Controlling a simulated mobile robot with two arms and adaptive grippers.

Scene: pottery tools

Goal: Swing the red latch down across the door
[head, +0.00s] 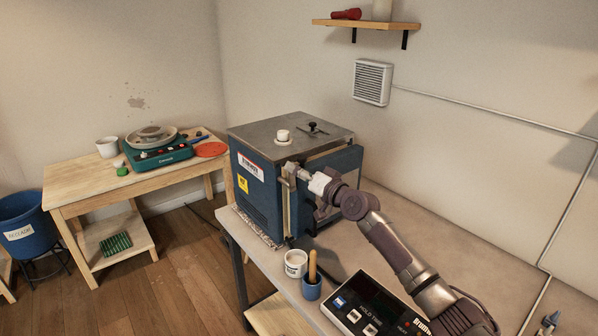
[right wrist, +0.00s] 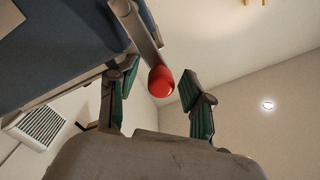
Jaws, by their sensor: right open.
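The blue kiln (head: 258,200) stands on the bench with a grey top. Its door (head: 345,163) is on the right-hand side, seemingly flat against the body and partly hidden by my arm. In the right wrist view, the latch shows as a red round knob (right wrist: 161,82) on the end of a grey bar (right wrist: 143,35). I cannot make out the red knob in the head view. My right gripper (head: 299,172) is at the kiln's near corner. Its fingers are open, one either side of the knob; I cannot tell whether they touch it. My left gripper is out of view.
A white cup (head: 296,263), a blue pot with a wooden tool (head: 312,288) and a black control box (head: 368,308) stand on the bench below my right arm. A wooden table (head: 75,190) with a green wheel (head: 160,152) is at left.

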